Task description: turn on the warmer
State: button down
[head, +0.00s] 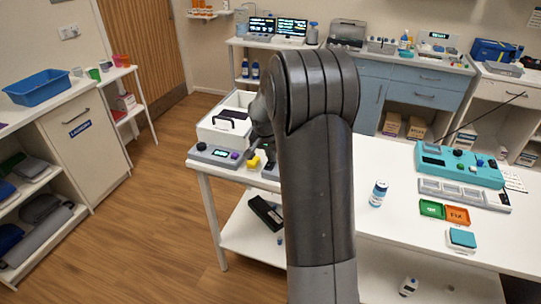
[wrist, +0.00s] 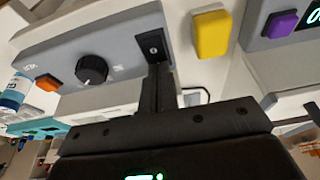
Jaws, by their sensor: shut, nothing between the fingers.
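In the wrist view a grey control unit (wrist: 115,45) carries a black knob (wrist: 91,70) and an orange button (wrist: 47,82); its lettering is too blurred to read. My gripper (wrist: 156,45) is shut and empty, its fingertips over the unit's end, beside the knob. I cannot tell whether they touch it. A second grey unit (wrist: 262,45) has a purple button (wrist: 279,24) and a lit display (wrist: 312,18). It also shows in the head view (head: 203,157), before a white box (head: 215,133). No readable label marks either unit as the warmer.
A yellow block (wrist: 212,33) lies between the two units. The table's front middle is mostly clear.

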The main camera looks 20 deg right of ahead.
jog(key=shift+s+a+f, duration=0.15)
jog(key=shift+s+a, duration=0.55)
jog(key=shift+r, duration=0.25)
jog(key=v, duration=1.3)
jog(key=shift+r, duration=0.35)
